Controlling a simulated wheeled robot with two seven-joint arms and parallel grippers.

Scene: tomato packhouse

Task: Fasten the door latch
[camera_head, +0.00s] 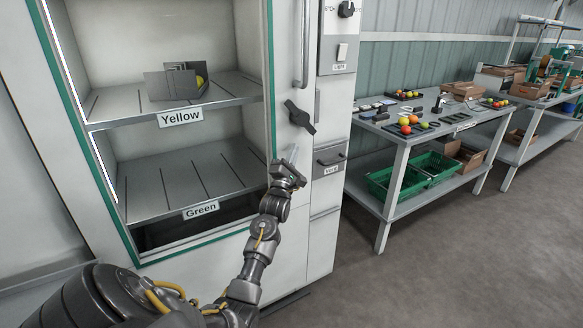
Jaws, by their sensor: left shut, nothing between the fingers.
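The door latch (299,117) is a dark turning handle on the white front of the cabinet, right of the shelf opening. It lies at a slant, from upper left to lower right. A vertical bar handle (305,45) is above it. My left gripper (293,154) is shut and empty, just below the latch and apart from it in the picture. I cannot tell how far it is from the cabinet face. My right gripper is out of view.
The cabinet holds a "Yellow" shelf (120,107) with a grey holder and yellow fruit, and an empty "Green" shelf (165,185). A control panel (341,40) and drawer (331,158) are right of the latch. A table (400,132) with tomatoes stands further right; the floor before it is clear.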

